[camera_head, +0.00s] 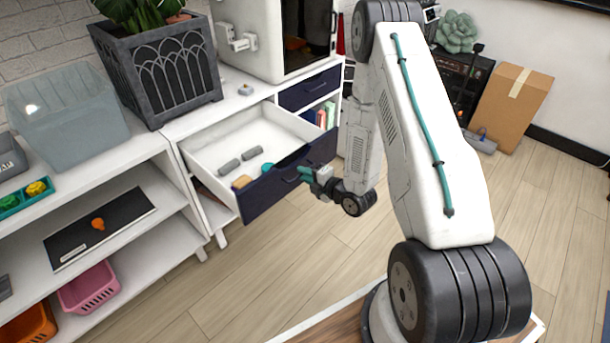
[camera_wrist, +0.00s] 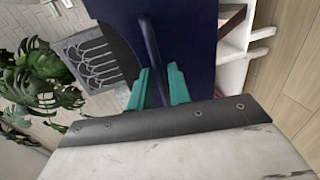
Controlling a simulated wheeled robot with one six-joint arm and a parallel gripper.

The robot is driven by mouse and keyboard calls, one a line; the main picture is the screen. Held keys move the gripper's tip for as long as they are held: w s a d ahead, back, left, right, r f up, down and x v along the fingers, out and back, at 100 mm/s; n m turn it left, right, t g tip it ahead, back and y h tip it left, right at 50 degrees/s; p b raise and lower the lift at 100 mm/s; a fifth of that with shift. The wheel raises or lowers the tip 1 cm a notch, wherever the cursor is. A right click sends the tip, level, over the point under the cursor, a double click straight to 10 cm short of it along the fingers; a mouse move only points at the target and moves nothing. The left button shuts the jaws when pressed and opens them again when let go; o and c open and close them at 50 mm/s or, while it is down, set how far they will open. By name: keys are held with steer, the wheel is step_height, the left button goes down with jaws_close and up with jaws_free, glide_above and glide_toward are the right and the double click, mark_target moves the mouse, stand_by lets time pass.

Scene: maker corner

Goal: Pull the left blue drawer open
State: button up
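The left blue drawer (camera_head: 268,192) stands pulled well out of the white cabinet, so its white inside shows in the head view. Its dark blue front fills the upper middle of the wrist view (camera_wrist: 190,40). My gripper (camera_head: 305,174) is at the right part of that front. In the wrist view its teal fingers (camera_wrist: 159,88) lie on both sides of the dark bar handle (camera_wrist: 152,45), close against it, and look shut on it. The fingertips are small in the head view and the handle is mostly hidden there.
Two grey pieces (camera_head: 229,166), a tan block (camera_head: 242,182) and a teal round thing lie in the drawer. A second blue drawer (camera_head: 309,90) to the right is shut. A planter (camera_head: 165,75) stands on the cabinet. The wooden floor (camera_head: 240,265) before the drawer is clear.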

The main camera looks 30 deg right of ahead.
steer(key=shift+o, duration=0.4)
steer(key=shift+s, duration=0.1)
steer(key=v, duration=0.7)
steer(key=shift+s, duration=0.3)
steer(key=shift+d, duration=0.15)
